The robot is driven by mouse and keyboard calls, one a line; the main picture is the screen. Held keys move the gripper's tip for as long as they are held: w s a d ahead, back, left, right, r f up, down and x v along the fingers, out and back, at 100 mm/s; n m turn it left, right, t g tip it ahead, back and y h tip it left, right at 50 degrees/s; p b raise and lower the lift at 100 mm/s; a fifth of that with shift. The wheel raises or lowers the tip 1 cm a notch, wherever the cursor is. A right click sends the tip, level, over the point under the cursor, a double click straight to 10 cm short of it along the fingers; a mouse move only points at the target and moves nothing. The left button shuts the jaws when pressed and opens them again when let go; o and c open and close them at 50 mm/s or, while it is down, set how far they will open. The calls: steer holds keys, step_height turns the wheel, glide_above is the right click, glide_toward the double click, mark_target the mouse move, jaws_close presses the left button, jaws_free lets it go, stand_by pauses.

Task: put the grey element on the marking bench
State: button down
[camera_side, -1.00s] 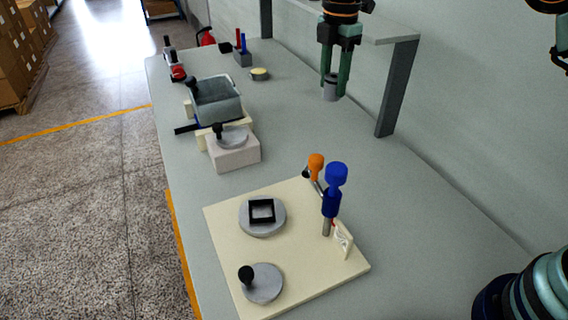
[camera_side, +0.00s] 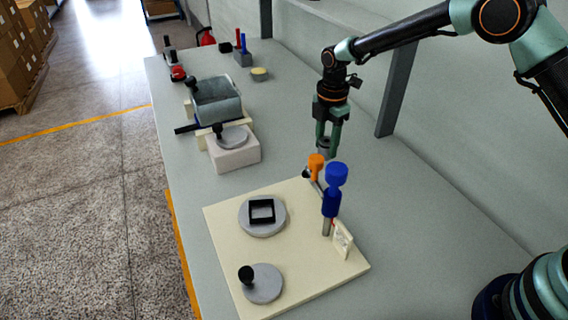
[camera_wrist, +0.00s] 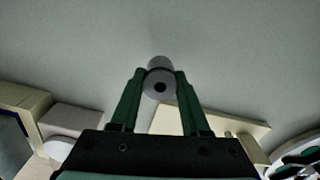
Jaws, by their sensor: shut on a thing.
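The grey element (camera_wrist: 158,67) is a short grey cylinder with a dark hole in its end. My gripper (camera_wrist: 160,88) is shut on it, a finger on each side. In the side view my gripper (camera_side: 327,148) points down behind the orange knob, and the element (camera_side: 324,151) shows only partly between the fingers. Its height above the table is hard to tell. A cream board (camera_side: 225,222) lies in front of the gripper; I cannot tell whether it is the marking bench.
On the board are a grey disc with a black square frame (camera_side: 262,211), a disc with a black knob (camera_side: 263,284), an orange-topped tool (camera_side: 316,162) and a blue-topped post (camera_side: 333,190).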

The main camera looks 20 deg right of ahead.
mark_target(325, 152)
steer(key=shift+f, duration=1.45)
steer(key=shift+f, duration=0.15)
steer(key=shift+c, duration=1.9)
jaws_free()
